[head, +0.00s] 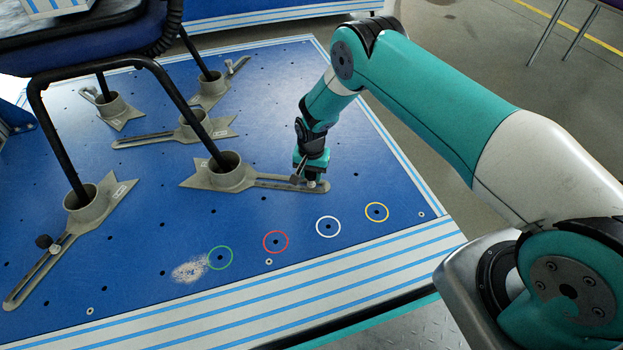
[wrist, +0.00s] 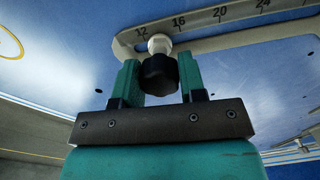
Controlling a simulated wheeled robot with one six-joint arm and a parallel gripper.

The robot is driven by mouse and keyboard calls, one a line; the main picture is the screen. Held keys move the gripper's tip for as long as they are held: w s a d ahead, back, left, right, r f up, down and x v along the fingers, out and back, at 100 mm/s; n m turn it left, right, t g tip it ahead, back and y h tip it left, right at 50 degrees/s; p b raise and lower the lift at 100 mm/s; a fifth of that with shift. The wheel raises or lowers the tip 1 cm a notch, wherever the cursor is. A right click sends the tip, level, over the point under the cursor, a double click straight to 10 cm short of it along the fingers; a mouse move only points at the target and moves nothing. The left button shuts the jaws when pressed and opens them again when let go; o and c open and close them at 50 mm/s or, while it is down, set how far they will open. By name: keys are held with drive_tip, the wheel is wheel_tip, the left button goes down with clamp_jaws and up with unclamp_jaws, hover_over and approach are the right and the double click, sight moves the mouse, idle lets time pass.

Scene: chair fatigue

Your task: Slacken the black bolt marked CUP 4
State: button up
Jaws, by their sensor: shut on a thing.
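My gripper (head: 311,178) is at the outer end of a grey slotted arm (head: 270,181), which runs from a cup (head: 226,172) holding a black chair leg. In the wrist view, its two teal fingers stand either side of a black bolt head (wrist: 158,76) and are shut on it. A pale collar (wrist: 160,44) sits between the bolt head and the slotted arm (wrist: 225,40), whose scale reads 12, 16, 20, 24. In the head view the bolt head is mostly hidden by my gripper. I cannot read a CUP 4 mark.
Several other grey cups with slotted arms stand on the blue board; one at front left (head: 85,203) has a black knob (head: 43,241). Green (head: 220,247), red (head: 276,232), white (head: 318,231) and yellow (head: 367,215) rings lie in front. Black chair legs rise at the left.

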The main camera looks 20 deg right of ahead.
drive_tip(key=shift+n, duration=0.5)
drive_tip(key=shift+n, duration=0.7)
drive_tip(key=o, duration=0.6)
